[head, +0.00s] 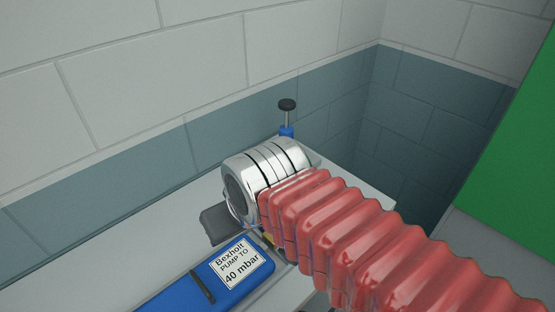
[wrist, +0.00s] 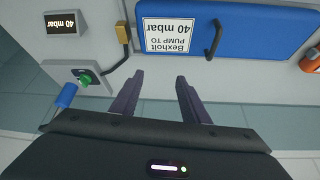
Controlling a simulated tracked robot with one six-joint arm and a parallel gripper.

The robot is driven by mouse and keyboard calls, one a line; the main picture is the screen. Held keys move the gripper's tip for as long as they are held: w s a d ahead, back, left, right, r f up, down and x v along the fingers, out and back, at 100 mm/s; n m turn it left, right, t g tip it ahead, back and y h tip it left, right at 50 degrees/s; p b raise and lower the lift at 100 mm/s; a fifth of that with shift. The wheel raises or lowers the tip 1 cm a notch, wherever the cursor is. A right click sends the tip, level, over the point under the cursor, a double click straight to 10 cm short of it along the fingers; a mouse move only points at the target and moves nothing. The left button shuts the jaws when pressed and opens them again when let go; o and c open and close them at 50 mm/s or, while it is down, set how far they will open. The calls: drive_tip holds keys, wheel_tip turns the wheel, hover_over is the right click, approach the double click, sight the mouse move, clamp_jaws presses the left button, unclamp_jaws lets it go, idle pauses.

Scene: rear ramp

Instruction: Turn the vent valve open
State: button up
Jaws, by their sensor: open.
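In the wrist view a small green knob (wrist: 85,81) sits on a dark round base on a grey plate (wrist: 62,70); it looks like the vent valve, though no label on it shows. My gripper (wrist: 160,77) is open with nothing between its two dark fingers. It is to the right of the green knob, apart from it, with its tips just below the blue panel. In the head view the knob cannot be made out, and my red-sleeved arm covers much of that area.
A blue panel (head: 190,293) labelled "Bexholt PUMP TO 40 mbar" has a dark handle (wrist: 213,40). A display (wrist: 66,23) reads 40 mbar. A blue cylinder (head: 287,131) with a black-topped rod (head: 287,105) stands behind my arm. An orange part (wrist: 311,62) is at the far right.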

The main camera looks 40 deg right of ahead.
drive_tip(key=shift+o, duration=0.8)
drive_tip(key=shift+w+d+r, duration=0.15)
drive_tip(key=shift+w+r, duration=0.05)
drive_tip(key=shift+w, duration=0.05)
drive_tip(key=w+d+r+m, duration=0.1)
drive_tip(key=w, duration=0.1)
drive_tip(key=w+d+r+m+g, duration=0.1)
drive_tip(key=w+m, duration=0.1)
drive_tip(key=w+d+r+m, duration=0.1)
drive_tip(key=w, duration=0.1)
drive_tip(key=shift+d+r+g+h, duration=0.3)
drive_tip(key=shift+d+r, duration=0.05)
drive_tip(key=shift+d, duration=0.05)
drive_tip(key=w+d+m+g, duration=0.1)
drive_tip(key=w+d+m, duration=0.3)
drive_tip(key=d, duration=0.2)
drive_tip(key=w+d+m+g, duration=0.1)
drive_tip(key=w+d+m, duration=0.3)
drive_tip(key=d, duration=0.3)
drive_tip(key=w+d+f+m+g, duration=0.1)
drive_tip(key=w+d+m+g, duration=0.1)
drive_tip(key=w+d+m, duration=0.2)
drive_tip(key=shift+w+d+f, duration=0.1)
drive_tip(key=shift+w+d, duration=0.55)
drive_tip(key=shift+d, duration=0.2)
drive_tip(key=shift+w+d, duration=0.6)
drive_tip(key=shift+d, duration=0.2)
drive_tip(key=shift+f, duration=0.15)
wheel_tip(320, 180, down, 14)
drive_tip(key=shift+r, duration=0.2)
